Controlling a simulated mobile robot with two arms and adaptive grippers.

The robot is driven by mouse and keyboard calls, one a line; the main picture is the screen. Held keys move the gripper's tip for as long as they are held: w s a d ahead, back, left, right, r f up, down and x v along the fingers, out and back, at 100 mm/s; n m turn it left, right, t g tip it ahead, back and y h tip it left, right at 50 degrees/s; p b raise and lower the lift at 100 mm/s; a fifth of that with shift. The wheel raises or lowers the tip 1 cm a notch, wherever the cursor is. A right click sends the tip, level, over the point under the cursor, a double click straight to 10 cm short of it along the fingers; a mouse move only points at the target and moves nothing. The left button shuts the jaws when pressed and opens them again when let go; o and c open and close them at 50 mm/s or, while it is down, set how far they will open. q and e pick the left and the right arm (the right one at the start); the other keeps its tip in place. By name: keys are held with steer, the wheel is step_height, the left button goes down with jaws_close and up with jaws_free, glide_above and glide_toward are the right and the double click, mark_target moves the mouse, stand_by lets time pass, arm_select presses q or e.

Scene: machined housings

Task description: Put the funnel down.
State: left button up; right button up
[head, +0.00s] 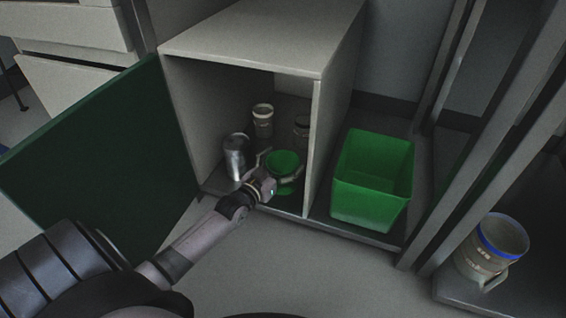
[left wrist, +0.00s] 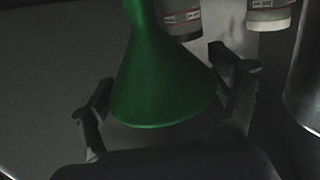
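The green funnel (head: 284,160) is inside the open cabinet, near its front edge and right wall. In the left wrist view the funnel (left wrist: 155,80) lies between my two fingers, its wide end toward the palm and its narrow part running out of the top of the picture. My left gripper (head: 277,172) reaches in from the front, its fingers on either side of the funnel. In the left wrist view the left gripper (left wrist: 165,85) looks open, with a gap visible on the right side. Whether the funnel's lower end rests on the cabinet floor is hard to tell. My right gripper is out of view.
A silver can (head: 237,157) stands close left of the gripper. A pale jar (head: 263,120) and a dark jar (head: 301,126) stand behind. The cabinet's green door (head: 95,160) hangs open at left. A green bin (head: 372,180) and a blue-rimmed container (head: 490,250) are to the right.

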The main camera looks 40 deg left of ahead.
arm_select(q)
steer(key=o, duration=0.3)
steer(key=shift+o, duration=0.2)
steer(key=shift+r, duration=0.15)
steer(key=shift+s+r+p, duration=0.1)
steer(key=shift+s+p, duration=0.2)
steer(key=shift+p, duration=0.05)
steer(key=s+p, duration=0.6)
steer(key=s, duration=0.5)
steer(key=shift+s+r, duration=0.2)
